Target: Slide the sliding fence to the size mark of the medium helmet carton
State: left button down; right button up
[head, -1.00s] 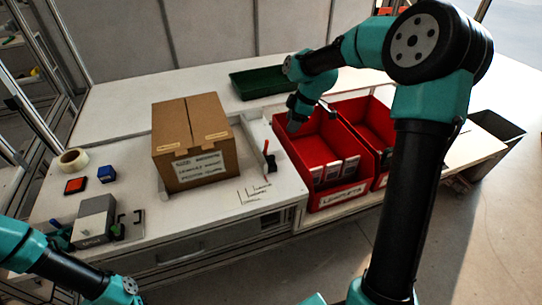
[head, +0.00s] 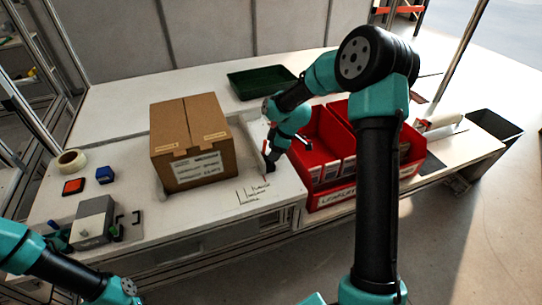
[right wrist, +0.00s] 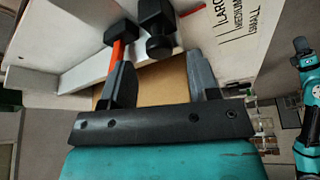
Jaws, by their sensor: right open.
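The medium helmet carton (head: 193,145), a closed brown box, stands on the white bench. The sliding fence (head: 256,133) is a pale bar to its right; it also shows in the right wrist view (right wrist: 88,72). A red lever (right wrist: 119,50) and a black knob (right wrist: 156,38) sit at the fence. My right gripper (right wrist: 160,64) is open and empty, its fingers apart just short of the knob, the left finger close to the red lever. The size marks (head: 253,194) are on the bench in front; large, medium and small read in the right wrist view (right wrist: 243,28).
Red bins (head: 325,160) stand close to the right of my right gripper. A green tray (head: 262,82) lies behind. A tape roll (head: 72,162), a blue block (head: 105,174) and a grey device (head: 94,220) are at the left.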

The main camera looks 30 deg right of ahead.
jog(key=shift+x, duration=1.45)
grip_shut()
